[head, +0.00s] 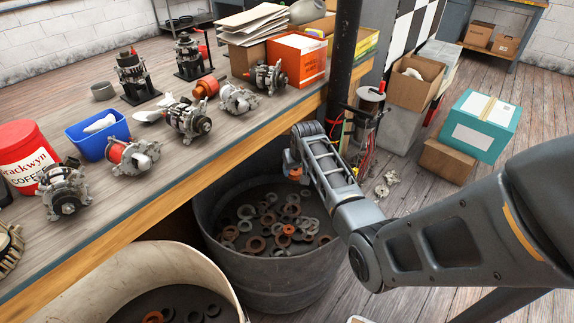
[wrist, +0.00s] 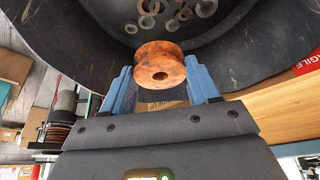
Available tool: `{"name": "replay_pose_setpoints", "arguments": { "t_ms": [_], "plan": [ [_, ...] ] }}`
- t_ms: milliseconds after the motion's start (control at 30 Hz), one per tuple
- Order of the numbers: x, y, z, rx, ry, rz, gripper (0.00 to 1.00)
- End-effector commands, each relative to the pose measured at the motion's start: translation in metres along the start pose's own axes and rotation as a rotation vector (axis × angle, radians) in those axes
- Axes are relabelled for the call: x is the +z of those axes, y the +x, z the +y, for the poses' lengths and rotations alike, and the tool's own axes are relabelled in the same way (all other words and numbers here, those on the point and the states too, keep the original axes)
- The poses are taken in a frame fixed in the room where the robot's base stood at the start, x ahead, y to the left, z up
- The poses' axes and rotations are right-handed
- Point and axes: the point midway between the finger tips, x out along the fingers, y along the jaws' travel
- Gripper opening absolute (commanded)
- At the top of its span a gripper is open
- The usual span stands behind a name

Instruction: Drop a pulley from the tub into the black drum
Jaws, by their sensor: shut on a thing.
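My gripper (wrist: 160,78) is shut on a copper-coloured pulley (wrist: 160,64), with one blue finger on each side of it. In the head view my gripper (head: 293,164) hangs at the rim of the black drum (head: 275,285), toward its far side, and only a small orange bit of the pulley (head: 294,173) shows. In the wrist view the pulley is seen against the drum's dark inner wall (wrist: 80,50). Several rings and washers lie on the drum's floor. The cream tub (head: 90,278) stands at lower left with dark rings and one orange ring inside.
The workbench (head: 150,215) runs behind the drum, its wooden edge close to my gripper, with several alternators on top. A black post (head: 344,60) stands just behind my gripper. Cardboard boxes (head: 415,85) and a teal box (head: 478,125) are at right.

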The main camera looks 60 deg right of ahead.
Motion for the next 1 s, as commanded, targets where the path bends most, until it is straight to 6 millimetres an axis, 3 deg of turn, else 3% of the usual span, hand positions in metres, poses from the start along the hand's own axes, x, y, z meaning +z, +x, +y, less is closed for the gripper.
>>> {"name": "replay_pose_setpoints", "arguments": {
  "t_ms": [533, 900, 933, 1000],
  "plan": [
    [0.021, 0.050, 0.000, 0.000, 0.000, 0.001, 0.23],
    [0.022, 0.054, 0.000, 0.000, 0.000, 0.001, 0.23],
    [0.022, 0.054, 0.000, 0.000, 0.000, 0.001, 0.61],
    [0.022, 0.054, 0.000, 0.000, 0.000, 0.001, 0.68]
  ]
}}
